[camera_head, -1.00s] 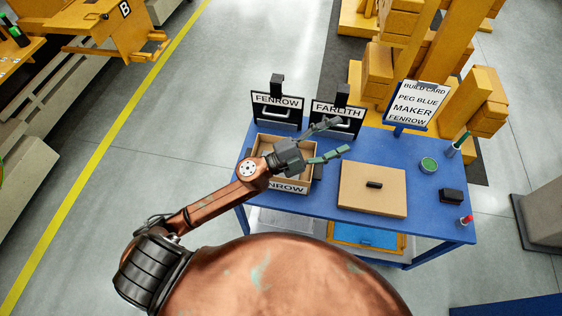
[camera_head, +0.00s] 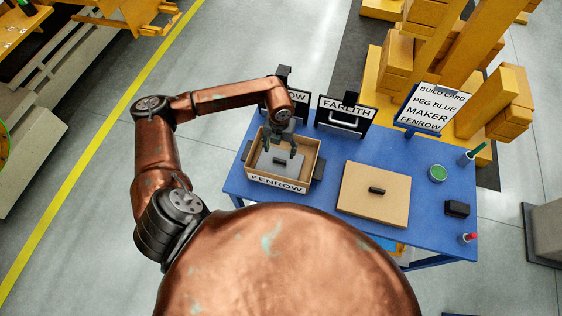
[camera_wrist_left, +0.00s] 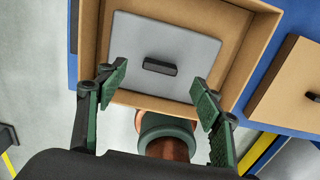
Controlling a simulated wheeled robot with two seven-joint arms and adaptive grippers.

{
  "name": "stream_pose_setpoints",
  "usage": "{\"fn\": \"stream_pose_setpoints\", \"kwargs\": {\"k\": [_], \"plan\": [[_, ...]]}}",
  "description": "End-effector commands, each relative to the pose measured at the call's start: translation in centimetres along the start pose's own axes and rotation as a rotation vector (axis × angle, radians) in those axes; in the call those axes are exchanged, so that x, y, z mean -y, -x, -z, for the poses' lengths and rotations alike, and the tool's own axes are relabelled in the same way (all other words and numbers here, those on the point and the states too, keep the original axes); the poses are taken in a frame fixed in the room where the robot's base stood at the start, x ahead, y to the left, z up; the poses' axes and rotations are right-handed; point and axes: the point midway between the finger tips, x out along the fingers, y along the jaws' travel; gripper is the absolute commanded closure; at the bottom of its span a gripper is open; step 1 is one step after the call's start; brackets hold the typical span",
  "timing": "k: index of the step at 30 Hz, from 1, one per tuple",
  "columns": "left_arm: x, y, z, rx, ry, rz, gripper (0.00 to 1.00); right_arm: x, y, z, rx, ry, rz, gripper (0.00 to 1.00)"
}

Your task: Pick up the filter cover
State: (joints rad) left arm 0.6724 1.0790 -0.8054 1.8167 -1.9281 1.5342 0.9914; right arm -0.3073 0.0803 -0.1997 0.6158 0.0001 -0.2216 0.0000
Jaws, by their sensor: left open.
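The filter cover looks to be the flat grey plate (camera_head: 290,170) with a black bar handle, lying inside an open tan box (camera_head: 314,160) labelled FENROW. In the left wrist view the grey plate (camera_wrist_left: 165,35) fills much of the box floor, with its handle (camera_wrist_left: 160,66) near the middle. My left gripper (camera_head: 279,147) is over the box and points down. In the wrist view its green-padded fingers (camera_wrist_left: 160,88) are wide apart with nothing between them, one to each side of the handle. The gap in height to the handle is hard to tell. My right gripper is not in view.
A tan lid (camera_head: 372,208) with a black handle lies right of the box on the blue table (camera_head: 325,200). Black FARLITH (camera_head: 345,122) and FENROW signs stand behind.

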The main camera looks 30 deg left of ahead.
Motion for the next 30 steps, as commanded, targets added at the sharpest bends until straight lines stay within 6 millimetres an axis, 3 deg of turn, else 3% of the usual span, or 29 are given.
{"fn": "stream_pose_setpoints", "kwargs": {"k": [5,14,21,30], "plan": [[0.0,-1.2,0.3,-0.002,0.001,0.002,0.39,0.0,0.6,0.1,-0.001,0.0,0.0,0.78],[0.3,-5.2,0.7,-0.001,-0.003,0.004,0.39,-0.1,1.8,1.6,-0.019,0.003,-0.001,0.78],[0.4,-5.6,0.6,0.0,-0.005,0.004,0.39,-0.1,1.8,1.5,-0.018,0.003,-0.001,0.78],[0.4,-5.6,0.6,0.0,-0.005,0.004,0.6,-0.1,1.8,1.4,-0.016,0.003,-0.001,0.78]]}}
